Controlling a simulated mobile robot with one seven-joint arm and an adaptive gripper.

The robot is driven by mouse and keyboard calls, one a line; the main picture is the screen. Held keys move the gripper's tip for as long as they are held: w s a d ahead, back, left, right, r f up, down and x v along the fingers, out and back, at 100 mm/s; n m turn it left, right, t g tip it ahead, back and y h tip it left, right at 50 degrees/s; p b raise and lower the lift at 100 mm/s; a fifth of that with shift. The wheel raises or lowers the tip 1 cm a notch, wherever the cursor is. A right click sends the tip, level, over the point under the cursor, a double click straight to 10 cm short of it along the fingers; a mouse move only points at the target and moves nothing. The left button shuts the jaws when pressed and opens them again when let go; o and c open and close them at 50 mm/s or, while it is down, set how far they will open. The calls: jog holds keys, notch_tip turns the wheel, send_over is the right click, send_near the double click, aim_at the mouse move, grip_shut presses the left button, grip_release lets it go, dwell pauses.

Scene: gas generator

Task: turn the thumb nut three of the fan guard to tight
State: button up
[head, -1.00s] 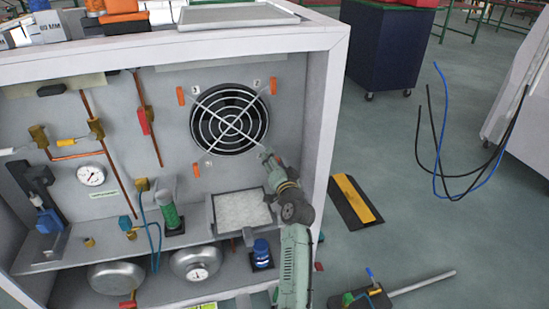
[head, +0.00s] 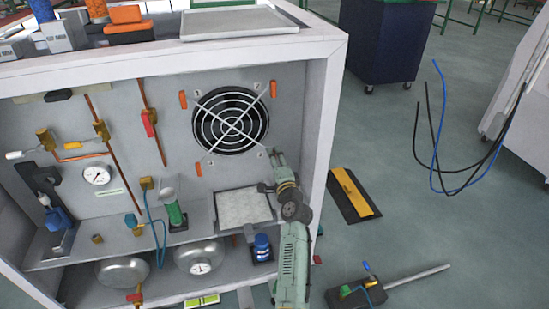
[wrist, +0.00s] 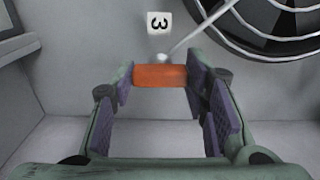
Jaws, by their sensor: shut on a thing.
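The fan guard (head: 230,121) is a round wire grille with crossing rods over a black fan on the cabinet's back panel. Thumb nut three (wrist: 160,76) is an orange bar below an upside-down label "3" (wrist: 159,22) in the wrist view. It lies level across that picture. My gripper (wrist: 164,86) has its ribbed pads at both ends of the bar, shut on it. In the head view my gripper (head: 274,158) is at the guard's lower right corner and hides this nut. The other orange nuts, upper left (head: 183,99), upper right (head: 273,89) and lower left (head: 198,169), stand roughly upright.
The cabinet's right side wall (head: 318,125) is close to my gripper. Below are a shelf with a pale square panel (head: 243,208), a blue-capped part (head: 262,247) and a green cylinder (head: 175,213). Copper pipes and a gauge (head: 97,174) are at left.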

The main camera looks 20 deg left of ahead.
jog(key=shift+m, duration=0.3)
jog(key=o, duration=1.1)
jog(key=shift+o, duration=0.2)
jog(key=v, duration=1.2)
